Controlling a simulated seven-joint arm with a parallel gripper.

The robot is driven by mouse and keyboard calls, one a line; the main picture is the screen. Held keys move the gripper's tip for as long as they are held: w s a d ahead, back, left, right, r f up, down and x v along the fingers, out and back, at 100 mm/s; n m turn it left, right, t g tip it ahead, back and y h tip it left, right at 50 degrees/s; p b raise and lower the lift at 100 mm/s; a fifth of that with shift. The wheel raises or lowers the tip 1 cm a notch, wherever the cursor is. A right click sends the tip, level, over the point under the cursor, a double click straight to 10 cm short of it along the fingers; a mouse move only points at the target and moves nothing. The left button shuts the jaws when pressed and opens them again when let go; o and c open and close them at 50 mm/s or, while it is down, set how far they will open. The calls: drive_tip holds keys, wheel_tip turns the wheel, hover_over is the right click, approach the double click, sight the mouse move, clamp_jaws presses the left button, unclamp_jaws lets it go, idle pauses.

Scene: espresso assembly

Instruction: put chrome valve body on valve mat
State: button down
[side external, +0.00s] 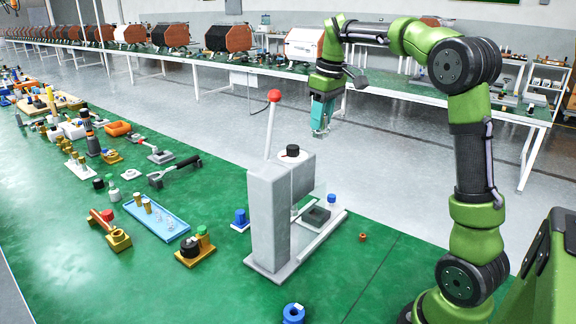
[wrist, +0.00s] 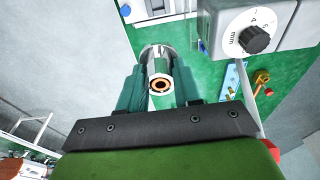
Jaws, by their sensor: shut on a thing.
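The chrome valve body (wrist: 157,58), a shiny cylinder with an orange ring around a dark hole at its near end, is clasped between the two green fingers of my gripper (wrist: 160,80) in the wrist view. In the side view my gripper (side external: 321,120) hangs high, above and behind the grey espresso machine, pointing down and clear of the table. The valve body is too small to make out there. I cannot surely pick out the valve mat in either view.
The grey espresso machine (side external: 268,215) with its red-knobbed lever (side external: 271,115) stands in front of my gripper. A blue tray (side external: 157,220) and several small parts lie left of it.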

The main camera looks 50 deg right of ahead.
wheel_tip(320, 180, down, 15)
drive_tip(key=shift+r, duration=0.15)
wheel_tip(320, 180, down, 10)
drive_tip(key=shift+r, duration=0.2)
idle(0.3)
drive_tip(key=shift+f, duration=0.15)
drive_tip(key=c, duration=0.8)
unclamp_jaws()
drive_tip(key=r, duration=0.5)
drive_tip(key=s+r, duration=0.1)
drive_tip(key=r, duration=1)
drive_tip(key=shift+s+d+r, duration=0.1)
drive_tip(key=shift+s+r, duration=0.25)
